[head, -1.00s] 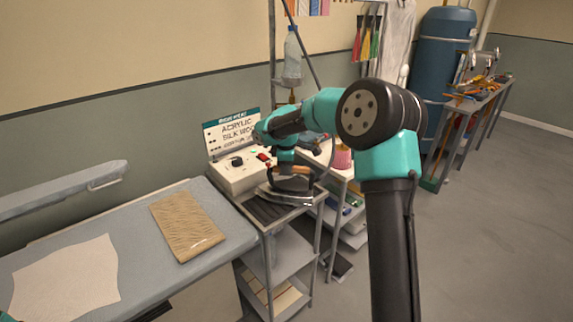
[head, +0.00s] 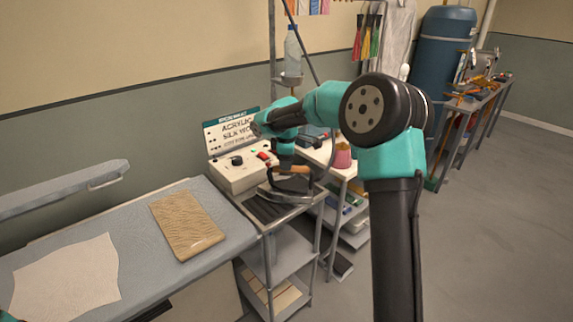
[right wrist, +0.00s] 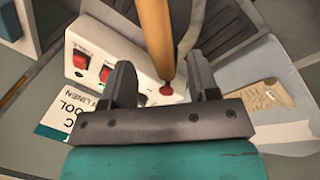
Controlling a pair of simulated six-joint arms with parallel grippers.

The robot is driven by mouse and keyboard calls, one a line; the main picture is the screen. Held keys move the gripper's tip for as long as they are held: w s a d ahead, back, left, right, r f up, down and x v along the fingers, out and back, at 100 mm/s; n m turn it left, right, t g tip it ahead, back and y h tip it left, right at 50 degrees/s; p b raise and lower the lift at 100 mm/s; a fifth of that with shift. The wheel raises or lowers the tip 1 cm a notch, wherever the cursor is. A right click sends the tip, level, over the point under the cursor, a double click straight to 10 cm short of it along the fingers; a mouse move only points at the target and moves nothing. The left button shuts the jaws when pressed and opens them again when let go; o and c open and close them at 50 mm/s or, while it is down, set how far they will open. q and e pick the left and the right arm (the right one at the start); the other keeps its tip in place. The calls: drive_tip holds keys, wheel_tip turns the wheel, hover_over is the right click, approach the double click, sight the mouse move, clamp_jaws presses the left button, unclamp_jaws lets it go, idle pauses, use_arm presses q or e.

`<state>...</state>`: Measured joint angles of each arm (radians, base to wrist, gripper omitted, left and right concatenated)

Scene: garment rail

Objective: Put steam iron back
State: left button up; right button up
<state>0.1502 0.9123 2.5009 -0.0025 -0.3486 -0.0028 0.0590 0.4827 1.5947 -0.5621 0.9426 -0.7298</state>
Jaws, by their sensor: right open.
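The steam iron (head: 291,187), dark with a light-brown handle, sits on the dark ribbed rest (head: 262,208) on top of the small metal cart. My right gripper (head: 287,161) is just above the iron's handle. In the right wrist view my right gripper (right wrist: 163,88) is open, its two dark fingers apart. The wooden handle (right wrist: 155,35) lies between and beyond the fingers, with visible gaps on both sides. The iron's underside contact with the rest is partly hidden. Only a sliver of my left arm shows at the lower left corner; its gripper is out of view.
A white control box (head: 237,172) with a sign stands behind the iron. A white shelf (head: 335,170) stands right of the cart. Floor at right is clear.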

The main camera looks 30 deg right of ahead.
wheel_tip(320, 180, up, 9)
drive_tip(key=s+a, duration=0.1)
drive_tip(key=shift+s+r, duration=0.2)
drive_tip(key=shift+s, duration=0.05)
idle(1.3)
